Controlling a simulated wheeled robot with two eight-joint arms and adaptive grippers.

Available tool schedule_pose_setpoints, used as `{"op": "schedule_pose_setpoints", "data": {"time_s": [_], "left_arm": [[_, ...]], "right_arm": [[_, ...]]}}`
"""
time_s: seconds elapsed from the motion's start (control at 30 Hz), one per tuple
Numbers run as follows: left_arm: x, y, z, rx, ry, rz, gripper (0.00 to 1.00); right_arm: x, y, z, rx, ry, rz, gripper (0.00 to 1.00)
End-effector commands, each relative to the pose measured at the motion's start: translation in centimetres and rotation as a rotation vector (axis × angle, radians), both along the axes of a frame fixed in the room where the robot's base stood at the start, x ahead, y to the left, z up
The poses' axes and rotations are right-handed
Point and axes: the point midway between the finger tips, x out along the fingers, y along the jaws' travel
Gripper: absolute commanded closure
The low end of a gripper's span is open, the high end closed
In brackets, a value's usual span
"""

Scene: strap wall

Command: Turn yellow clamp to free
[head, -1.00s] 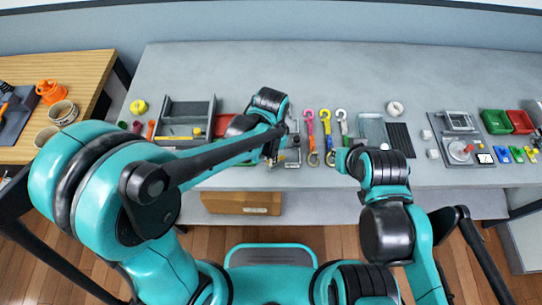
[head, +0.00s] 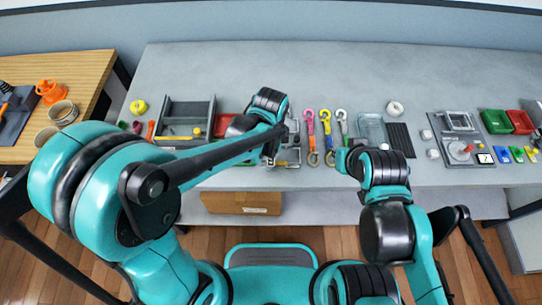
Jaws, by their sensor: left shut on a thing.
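My left gripper (head: 270,156) is at a small grey metal fixture (head: 291,157) near the table's front edge, left of the hanging hooks. It is shut on a small part there. Small yellow detail shows at the fixture, but my wrist and the gripper hide most of it, so I cannot make out the yellow clamp's shape or its angle. My right arm is bent over the table's front edge, right of the hooks; I see no fingers of the right gripper.
A grey tray (head: 187,103) is to the left. Green (head: 495,121) and red (head: 520,121) bins are at the far right. The table's back (head: 330,65) is clear.

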Motion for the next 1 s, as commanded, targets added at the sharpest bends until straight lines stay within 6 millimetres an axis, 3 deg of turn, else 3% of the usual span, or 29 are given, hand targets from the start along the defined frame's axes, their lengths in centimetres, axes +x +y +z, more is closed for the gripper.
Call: {"op": "schedule_pose_setpoints", "data": {"time_s": [0.33,0.43,0.77,1.0], "left_arm": [[0.0,0.0,0.0,0.0,0.0,-0.003,1.0],[0.0,0.0,0.0,0.0,0.0,-0.003,0.7],[0.0,0.0,0.1,0.0,0.0,-0.002,0.7],[-0.1,0.0,3.4,0.0,0.0,-0.002,0.7]], "right_arm": [[0.0,0.0,0.0,0.0,0.0,0.0,0.93],[0.0,0.0,0.0,0.0,0.0,0.0,0.93],[0.0,0.0,0.0,0.0,0.0,0.0,0.93],[0.0,0.0,0.0,0.0,0.0,0.0,0.93]]}}
